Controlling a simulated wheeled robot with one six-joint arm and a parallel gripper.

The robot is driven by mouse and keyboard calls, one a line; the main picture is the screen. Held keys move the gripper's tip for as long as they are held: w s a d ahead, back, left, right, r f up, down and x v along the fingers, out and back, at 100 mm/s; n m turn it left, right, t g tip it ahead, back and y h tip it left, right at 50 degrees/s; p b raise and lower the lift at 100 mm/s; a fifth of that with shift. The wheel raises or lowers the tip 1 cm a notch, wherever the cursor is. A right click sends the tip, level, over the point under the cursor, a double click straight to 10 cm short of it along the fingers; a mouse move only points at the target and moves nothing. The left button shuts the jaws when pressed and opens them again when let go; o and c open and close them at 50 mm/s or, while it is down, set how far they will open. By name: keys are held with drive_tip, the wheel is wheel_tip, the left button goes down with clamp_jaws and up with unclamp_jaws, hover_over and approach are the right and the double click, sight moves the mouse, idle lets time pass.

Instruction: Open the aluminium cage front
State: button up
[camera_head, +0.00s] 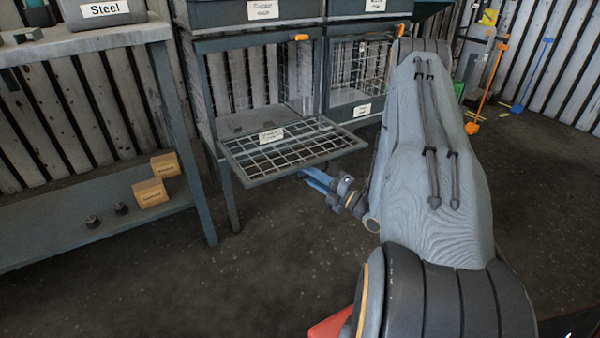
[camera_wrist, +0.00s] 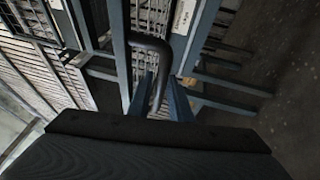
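The lower left cage has its mesh front (camera_head: 290,155) folded down, about level, with its opening exposed. A small white label (camera_head: 271,135) lies on that front; its text is too blurred to read surely. My gripper (camera_head: 312,177), with blue fingers, is just below the front's outer edge. In the wrist view a dark bent handle (camera_wrist: 160,62) runs down between the two fingers (camera_wrist: 161,90). Whether the fingers press on it cannot be told. The handle is not clear in the head view.
A second cage (camera_head: 357,70) with a mesh front stands to the right, and drawers or bins sit above both. A bench (camera_head: 95,38) stands at left, with yellow blocks (camera_head: 151,193) on its lower shelf. The dark floor (camera_head: 230,270) in front is clear.

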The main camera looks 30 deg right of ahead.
sight(290, 149)
drive_tip(key=shift+x, duration=1.45)
clamp_jaws()
